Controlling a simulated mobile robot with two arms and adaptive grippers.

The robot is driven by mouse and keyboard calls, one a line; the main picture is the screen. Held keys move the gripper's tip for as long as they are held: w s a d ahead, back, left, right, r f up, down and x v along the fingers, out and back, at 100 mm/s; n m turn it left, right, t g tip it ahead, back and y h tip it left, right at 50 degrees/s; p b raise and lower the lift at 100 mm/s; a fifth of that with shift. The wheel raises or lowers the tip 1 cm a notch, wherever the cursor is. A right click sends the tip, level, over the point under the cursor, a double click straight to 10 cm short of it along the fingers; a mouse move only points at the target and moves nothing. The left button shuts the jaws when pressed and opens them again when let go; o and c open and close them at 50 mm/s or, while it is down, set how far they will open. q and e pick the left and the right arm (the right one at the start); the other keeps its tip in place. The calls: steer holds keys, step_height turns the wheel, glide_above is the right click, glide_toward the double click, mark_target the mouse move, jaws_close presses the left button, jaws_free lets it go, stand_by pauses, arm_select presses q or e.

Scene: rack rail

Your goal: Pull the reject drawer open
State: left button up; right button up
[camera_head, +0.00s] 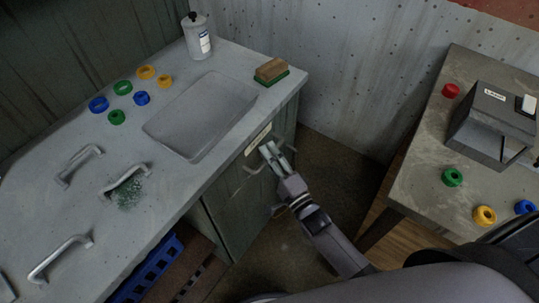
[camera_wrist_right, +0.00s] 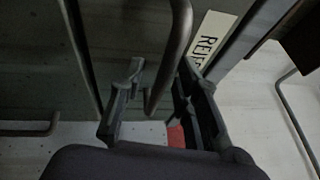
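The reject drawer (camera_head: 236,172) is a grey-green front under the right end of the worktop, with a pale label (camera_head: 258,138) at its top. In the right wrist view the label (camera_wrist_right: 213,35) shows the start of "REJECT". A bent metal bar handle (camera_wrist_right: 172,58) runs between the two fingers of my right gripper (camera_wrist_right: 160,95). The fingers are apart, with gaps to the bar, so the gripper is open around it. In the head view my right gripper (camera_head: 271,153) is at the drawer front, partly covering the handle. The drawer looks shut. My left gripper is not in view.
The worktop (camera_head: 215,178) holds a sink basin (camera_head: 200,115), a bottle (camera_head: 197,38), a brush (camera_head: 271,71), several coloured rings and loose handles. A second table (camera_head: 420,180) stands at the right with a grey box (camera_head: 490,122). Floor between them is clear.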

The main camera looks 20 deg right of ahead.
steer(key=shift+c, duration=0.2)
jaws_close()
stand_by(0.7)
